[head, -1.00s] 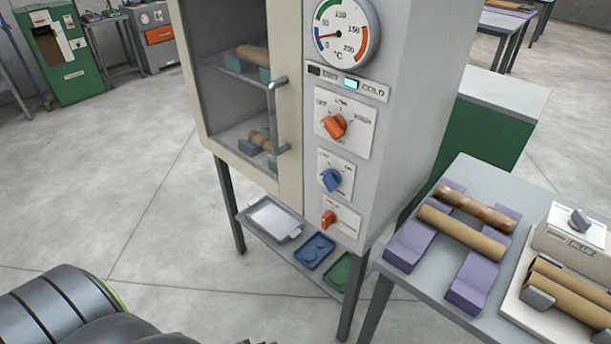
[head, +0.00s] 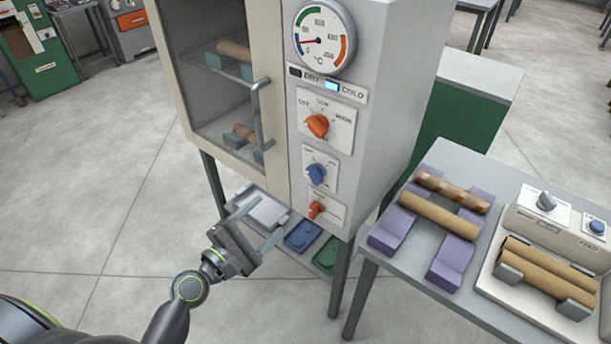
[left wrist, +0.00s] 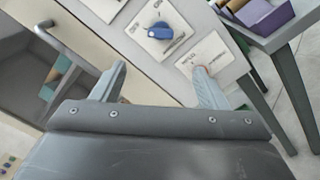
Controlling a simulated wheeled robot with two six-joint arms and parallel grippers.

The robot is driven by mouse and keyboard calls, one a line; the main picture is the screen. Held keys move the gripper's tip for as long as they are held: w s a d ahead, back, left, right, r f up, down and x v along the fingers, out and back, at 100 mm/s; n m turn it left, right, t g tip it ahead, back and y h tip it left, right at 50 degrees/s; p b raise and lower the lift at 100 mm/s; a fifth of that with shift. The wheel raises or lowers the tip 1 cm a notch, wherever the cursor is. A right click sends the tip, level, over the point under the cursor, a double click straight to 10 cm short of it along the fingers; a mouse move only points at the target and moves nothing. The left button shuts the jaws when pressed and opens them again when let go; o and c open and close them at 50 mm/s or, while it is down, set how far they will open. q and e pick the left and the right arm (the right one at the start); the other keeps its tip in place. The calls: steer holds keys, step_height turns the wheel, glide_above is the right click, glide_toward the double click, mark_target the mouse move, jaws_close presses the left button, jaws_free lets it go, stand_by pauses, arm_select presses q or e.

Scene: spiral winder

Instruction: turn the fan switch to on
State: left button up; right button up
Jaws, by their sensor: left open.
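The oven-like cabinet's front panel (head: 368,165) carries three controls. A large orange knob (head: 317,126) sits under the gauge, a blue knob (head: 316,174) is below it, and a small orange switch (head: 316,210) is lowest. The small print does not let me tell which is the fan switch. My left gripper (head: 270,216) is open and empty, in front of the cabinet, left of and slightly below the small switch. In the left wrist view the blue knob (left wrist: 160,31) shows beyond the open fingers (left wrist: 160,72). The right finger covers most of the lowest switch there. My right gripper is out of view.
A door handle (head: 258,112) stands out left of the panel. A low shelf holds a metal tray, a blue tray (head: 303,236) and a green tray (head: 327,254). A side table (head: 410,278) at right bears purple supports with rolls and a white machine (head: 560,235).

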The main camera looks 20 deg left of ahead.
mark_target(311, 178)
arm_select(q)
steer(key=p+x, duration=0.2)
steer(key=x, duration=1.4)
steer(key=shift+w, duration=0.1)
steer(key=shift+f, duration=0.1)
steer(key=c, duration=1)
